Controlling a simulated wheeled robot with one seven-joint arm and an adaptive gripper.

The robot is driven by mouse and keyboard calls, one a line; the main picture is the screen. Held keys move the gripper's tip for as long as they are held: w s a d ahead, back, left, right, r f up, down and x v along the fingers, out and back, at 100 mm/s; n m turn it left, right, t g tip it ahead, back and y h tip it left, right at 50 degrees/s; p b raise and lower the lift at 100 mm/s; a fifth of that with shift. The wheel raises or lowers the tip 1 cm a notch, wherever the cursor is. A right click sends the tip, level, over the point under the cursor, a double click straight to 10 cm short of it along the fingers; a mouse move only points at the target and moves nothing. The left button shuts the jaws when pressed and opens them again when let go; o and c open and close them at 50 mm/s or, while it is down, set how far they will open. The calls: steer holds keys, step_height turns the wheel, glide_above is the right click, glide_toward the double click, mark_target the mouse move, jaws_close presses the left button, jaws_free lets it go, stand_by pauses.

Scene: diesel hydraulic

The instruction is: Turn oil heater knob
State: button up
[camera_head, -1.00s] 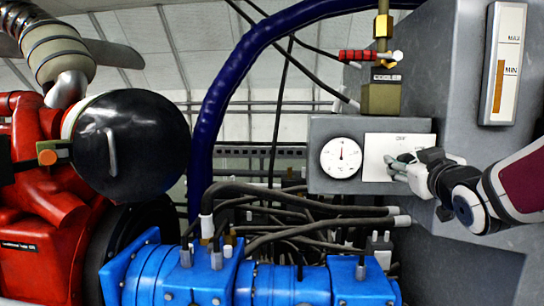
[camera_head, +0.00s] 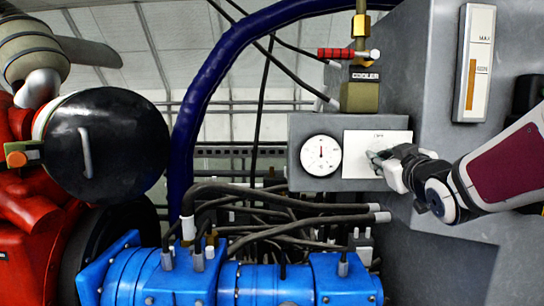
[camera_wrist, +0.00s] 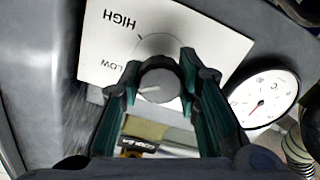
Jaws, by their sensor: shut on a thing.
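The oil heater knob is a round grey knob (camera_wrist: 158,82) with a pale pointer mark, set on a white plate (camera_wrist: 95,45) lettered HIGH and LOW. In the wrist view my gripper (camera_wrist: 160,85) has its two dark green-lined fingers on either side of the knob, shut on it. In the head view the white plate (camera_head: 360,150) is on the grey box, and my gripper (camera_head: 380,160) reaches it from the right, hiding the knob there. A white dial gauge (camera_head: 320,156) is left of the plate.
A red-handled valve (camera_head: 343,54) and brass block marked COOLER stand above the box. A level gauge (camera_head: 474,62) is on the tank at upper right. Grey hoses (camera_head: 290,205) and a blue machine (camera_head: 240,280) lie below. A thick blue hose (camera_head: 195,110) curves at left.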

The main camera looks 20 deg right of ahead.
steer(key=n+b, duration=0.5)
steer(key=n, duration=0.1)
steer(key=shift+w+f+b, duration=0.1)
steer(key=shift+f+b, duration=0.05)
steer(key=shift+b, duration=0.2)
steer(key=n+b, duration=0.3)
steer(key=n, duration=0.2)
steer(key=shift+a, duration=0.1)
steer(key=shift+n, duration=0.3)
steer(key=o, duration=1.2)
steer(key=shift+s, duration=0.2)
steer(key=shift+v, duration=5.9)
